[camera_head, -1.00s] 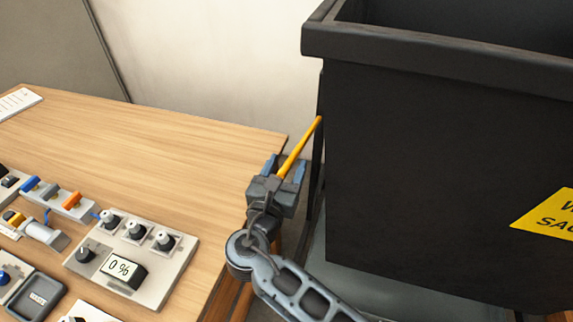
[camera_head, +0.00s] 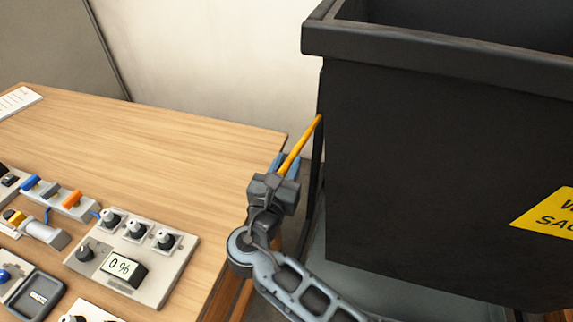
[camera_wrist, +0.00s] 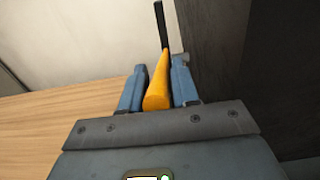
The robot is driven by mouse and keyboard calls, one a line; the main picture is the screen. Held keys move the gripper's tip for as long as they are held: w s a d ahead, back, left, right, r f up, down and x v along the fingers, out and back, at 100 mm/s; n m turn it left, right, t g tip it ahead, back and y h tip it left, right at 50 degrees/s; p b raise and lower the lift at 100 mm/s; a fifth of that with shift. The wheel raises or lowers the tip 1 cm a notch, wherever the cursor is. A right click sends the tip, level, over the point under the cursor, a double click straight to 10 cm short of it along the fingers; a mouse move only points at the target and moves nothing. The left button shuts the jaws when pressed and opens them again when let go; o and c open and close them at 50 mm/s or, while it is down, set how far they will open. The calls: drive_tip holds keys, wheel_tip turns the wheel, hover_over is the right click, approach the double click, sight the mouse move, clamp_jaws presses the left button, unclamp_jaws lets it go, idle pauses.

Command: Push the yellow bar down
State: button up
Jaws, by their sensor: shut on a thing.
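The yellow bar (camera_head: 301,143) slants up and to the right against the left side of the black bin (camera_head: 430,170). My gripper (camera_head: 281,164) is at the lower end of the bar, beside the table's right edge. In the wrist view the bar (camera_wrist: 157,88) lies between the two blue fingers of my gripper (camera_wrist: 158,85), which are shut on it. A dark rod (camera_wrist: 161,25) runs on beyond the bar's far end in that view. The bar's near end is hidden by my gripper in the head view.
A wooden table (camera_head: 150,140) stands at left, with a control panel (camera_head: 132,258) reading 0 % and several small switches. The black bin fills the right side and carries a yellow sign (camera_head: 548,213). A narrow gap lies between table and bin.

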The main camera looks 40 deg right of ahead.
idle(0.3)
wheel_tip(320, 180, down, 27)
drive_tip(key=b, duration=1.6)
drive_tip(key=shift+w+d, duration=0.3)
drive_tip(key=shift+d, duration=0.15)
drive_tip(key=o, duration=1)
drive_tip(key=shift+c, duration=0.2)
idle(0.5)
idle(0.3)
drive_tip(key=p+v, duration=0.2)
drive_tip(key=v, duration=1.1)
drive_tip(key=shift+p, duration=0.35)
